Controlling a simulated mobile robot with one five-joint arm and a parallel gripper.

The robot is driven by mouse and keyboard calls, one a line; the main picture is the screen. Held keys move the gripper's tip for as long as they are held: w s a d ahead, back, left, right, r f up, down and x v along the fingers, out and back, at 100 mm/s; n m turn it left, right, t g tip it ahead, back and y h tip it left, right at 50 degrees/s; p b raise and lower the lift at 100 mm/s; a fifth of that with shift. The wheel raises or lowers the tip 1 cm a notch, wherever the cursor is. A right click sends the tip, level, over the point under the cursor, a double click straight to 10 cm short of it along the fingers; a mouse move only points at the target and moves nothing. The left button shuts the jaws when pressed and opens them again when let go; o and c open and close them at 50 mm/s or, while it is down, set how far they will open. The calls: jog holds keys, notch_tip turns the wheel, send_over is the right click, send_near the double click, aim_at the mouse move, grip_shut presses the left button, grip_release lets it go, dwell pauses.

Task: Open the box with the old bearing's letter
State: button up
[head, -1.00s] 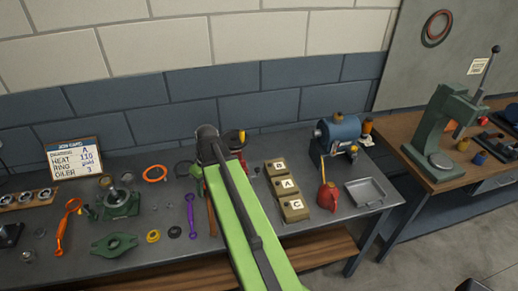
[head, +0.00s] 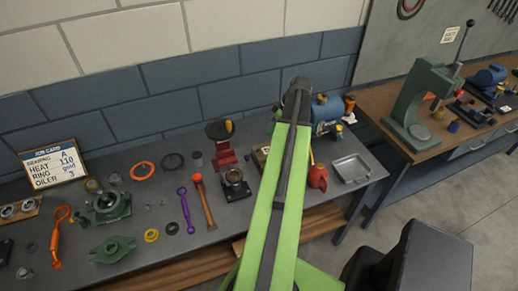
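The job card (head: 54,166) at the left reads bearing A. A tan box (head: 258,160) shows just left of my green arm, with only an edge of its white label in view. The other lettered boxes are hidden behind my arm; the earlier view shows three of them in a row, the middle one marked A. My arm rises from the bottom across the bench, and its dark end joint stands in front of the wall and the blue motor. My gripper's fingers are hidden, so I cannot see what they hold.
A red stand (head: 223,152) and a dark block with a ring (head: 235,184) stand left of the boxes. A red oil can (head: 318,177), a metal tray (head: 351,169) and a blue motor (head: 326,113) are to the right. An orange-headed hammer (head: 203,200) lies left.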

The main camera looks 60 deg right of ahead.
aim_at(259, 150)
jog(key=b+x, duration=1.2)
jog(key=x, duration=0.3)
jog(key=shift+f+b, duration=0.1)
jog(key=shift+b, duration=0.2)
grip_shut()
jog(key=shift+a, duration=0.1)
dwell(0.4)
